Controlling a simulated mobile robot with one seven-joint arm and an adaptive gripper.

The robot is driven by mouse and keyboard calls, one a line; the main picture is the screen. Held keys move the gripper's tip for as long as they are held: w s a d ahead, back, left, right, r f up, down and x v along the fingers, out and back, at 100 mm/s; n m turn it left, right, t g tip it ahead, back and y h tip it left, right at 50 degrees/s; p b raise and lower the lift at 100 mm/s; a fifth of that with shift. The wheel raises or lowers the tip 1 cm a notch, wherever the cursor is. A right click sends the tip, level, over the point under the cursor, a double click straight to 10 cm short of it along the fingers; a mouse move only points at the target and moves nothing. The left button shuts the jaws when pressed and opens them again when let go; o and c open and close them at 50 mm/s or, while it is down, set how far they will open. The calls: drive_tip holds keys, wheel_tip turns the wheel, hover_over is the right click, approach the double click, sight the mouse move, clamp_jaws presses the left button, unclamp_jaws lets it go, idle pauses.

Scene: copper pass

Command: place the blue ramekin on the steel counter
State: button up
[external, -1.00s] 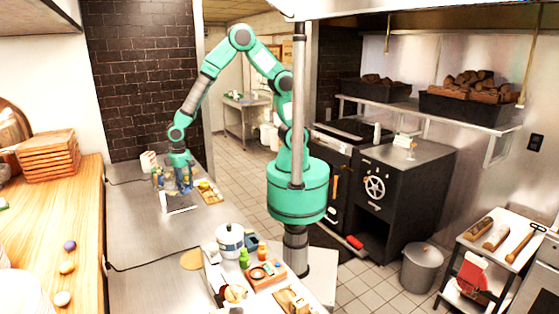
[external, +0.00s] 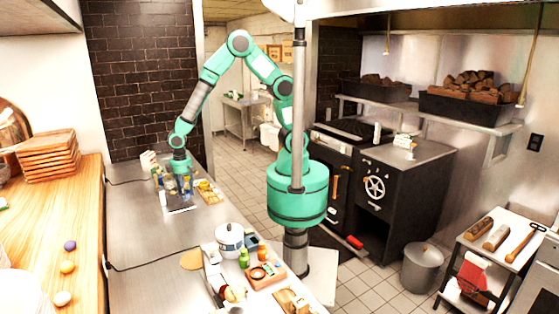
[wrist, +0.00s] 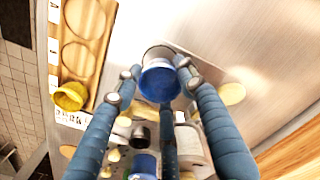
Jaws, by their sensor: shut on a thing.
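The blue ramekin (wrist: 160,84) is between the fingers of my gripper (wrist: 154,80) in the wrist view, and the fingers are shut on it. The steel counter (wrist: 215,25) lies beneath it, with a dark rounded patch beside the ramekin's rim. I cannot tell whether the ramekin touches the counter or hangs just above it. In the external view my gripper (external: 179,190) points down low over the far part of the counter (external: 140,225). The ramekin is too small and covered to make out there.
A wooden board (wrist: 104,55) with round recesses lies left in the wrist view, a yellow ramekin (wrist: 70,96) at its end. Several small items crowd below the fingers. Bare counter lies above and right. A white pot (external: 230,238) stands nearer in the external view.

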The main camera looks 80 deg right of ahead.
drive_tip(key=shift+f+b, duration=0.9)
drive_tip(key=shift+f, duration=0.85)
drive_tip(key=shift+f, duration=0.25)
drive_tip(key=o, duration=1.3)
drive_tip(key=shift+o, duration=0.2)
drive_tip(key=shift+w+r, duration=0.1)
drive_tip(key=shift+w+r, duration=0.1)
drive_tip(key=shift+r, duration=0.7)
wheel_tip(320, 180, up, 10)
drive_tip(key=shift+s, duration=0.25)
drive_tip(key=shift+r, duration=0.1)
